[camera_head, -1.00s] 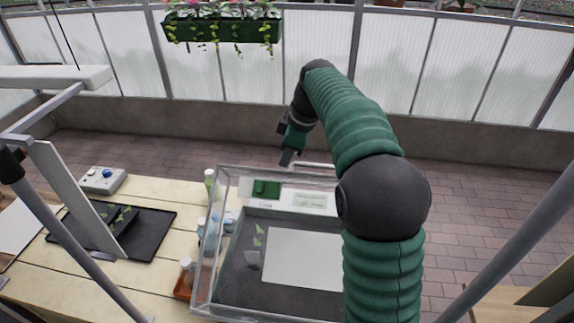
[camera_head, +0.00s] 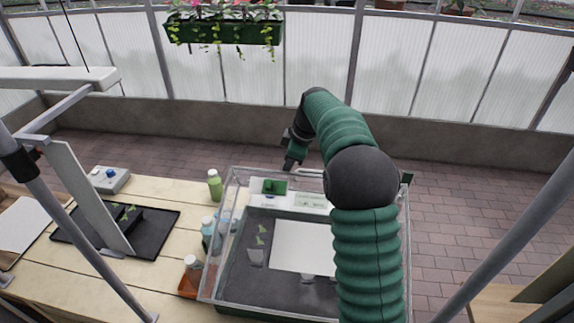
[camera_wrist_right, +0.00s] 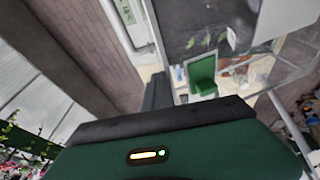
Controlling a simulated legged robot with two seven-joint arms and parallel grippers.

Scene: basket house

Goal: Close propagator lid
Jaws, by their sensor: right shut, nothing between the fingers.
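The propagator's clear lid (camera_head: 215,235) sits over a dark tray in the head view, with its rim spread around the tray. I cannot tell whether it is fully seated. Through it show a white sheet (camera_head: 300,245), small seedlings and a green block (camera_head: 268,187). My right gripper (camera_head: 289,164) is shut and empty at the lid's far edge; contact with the lid is unclear. In the right wrist view its dark fingers (camera_wrist_right: 158,90) show beside the lid's clear wall (camera_wrist_right: 285,72). My right arm hides the lid's right part. My left gripper is not in view.
A black tray (camera_head: 160,235) and a control box (camera_head: 107,179) lie further left. Grey frame poles cross both sides. A flower planter (camera_head: 225,32) hangs at the back.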

